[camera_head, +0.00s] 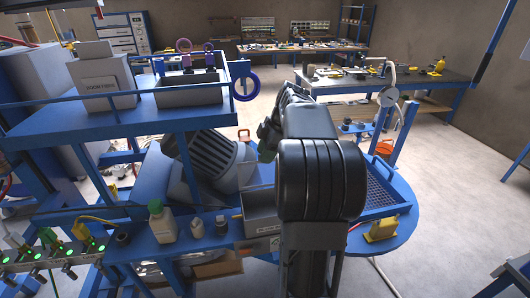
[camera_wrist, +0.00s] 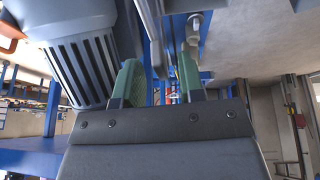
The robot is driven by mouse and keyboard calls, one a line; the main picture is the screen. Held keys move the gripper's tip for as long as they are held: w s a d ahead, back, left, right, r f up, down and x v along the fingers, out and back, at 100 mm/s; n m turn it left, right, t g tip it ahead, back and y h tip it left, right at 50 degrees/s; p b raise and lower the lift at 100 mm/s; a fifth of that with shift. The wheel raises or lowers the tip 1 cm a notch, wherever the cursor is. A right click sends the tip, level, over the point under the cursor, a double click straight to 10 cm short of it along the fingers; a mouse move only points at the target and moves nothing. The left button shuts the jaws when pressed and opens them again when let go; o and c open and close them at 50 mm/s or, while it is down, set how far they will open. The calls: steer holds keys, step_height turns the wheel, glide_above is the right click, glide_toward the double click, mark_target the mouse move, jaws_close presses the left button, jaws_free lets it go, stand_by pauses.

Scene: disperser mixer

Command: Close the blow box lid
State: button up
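My gripper (camera_wrist: 160,80) shows in the wrist view with its two green finger pads apart and nothing held between them. In the head view my gripper (camera_head: 267,142) is mostly hidden behind my dark arm, with a bit of green finger showing near the ribbed motor. No box can be clearly read as the blow box. A grey labelled box (camera_head: 102,86) stands on the upper blue shelf. An open grey bin (camera_head: 262,212) sits lower, partly hidden behind my arm. I cannot tell the state of the blow box lid.
A large ribbed motor (camera_head: 210,158) lies left of my arm and fills the upper left of the wrist view (camera_wrist: 85,65). Bottles (camera_head: 162,221) line the blue front ledge.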

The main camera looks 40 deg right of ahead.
steer(key=shift+c, duration=0.2)
jaws_close()
stand_by(0.3)
